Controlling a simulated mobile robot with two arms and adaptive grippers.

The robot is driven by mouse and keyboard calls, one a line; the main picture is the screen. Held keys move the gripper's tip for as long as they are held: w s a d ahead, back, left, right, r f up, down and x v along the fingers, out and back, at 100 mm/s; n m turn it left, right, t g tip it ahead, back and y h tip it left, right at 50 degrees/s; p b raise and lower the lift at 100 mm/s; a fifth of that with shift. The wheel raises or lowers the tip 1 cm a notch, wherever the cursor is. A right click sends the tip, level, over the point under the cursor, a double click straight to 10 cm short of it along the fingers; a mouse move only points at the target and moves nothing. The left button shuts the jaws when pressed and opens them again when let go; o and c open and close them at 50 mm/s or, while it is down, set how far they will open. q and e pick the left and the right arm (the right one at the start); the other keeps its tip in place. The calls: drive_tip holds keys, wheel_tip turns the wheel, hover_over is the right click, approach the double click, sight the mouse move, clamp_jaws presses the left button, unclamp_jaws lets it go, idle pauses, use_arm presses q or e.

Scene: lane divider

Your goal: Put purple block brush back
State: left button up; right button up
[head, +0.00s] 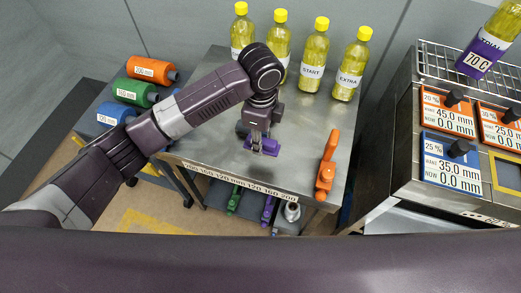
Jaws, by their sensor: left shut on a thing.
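My left gripper (258,143) points down over the middle of the steel table (215,160). It is shut on the purple block brush (270,147), which shows as a low purple piece around the fingertips, at or just above the table top. The gripper hides part of it, and I cannot tell whether it touches the table. Another purple item (268,210) shows below the table's front edge, beside a green one (234,201). My right gripper is not in view.
An orange brush-like tool (327,167) lies at the table's right. Several yellow-capped bottles (313,60) stand along the back. Orange, green and blue labelled rolls (135,92) are at the left. A cabinet with dial panels (452,160) and a rack stands at the right.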

use_arm(q)
drive_tip(key=shift+f+p, duration=0.35)
drive_tip(key=shift+f, duration=3.15)
drive_tip(key=shift+f, duration=0.1)
drive_tip(key=o, duration=1)
wheel_tip(320, 180, up, 12)
drive_tip(key=shift+r+b, duration=0.15)
drive_tip(key=shift+b, duration=0.65)
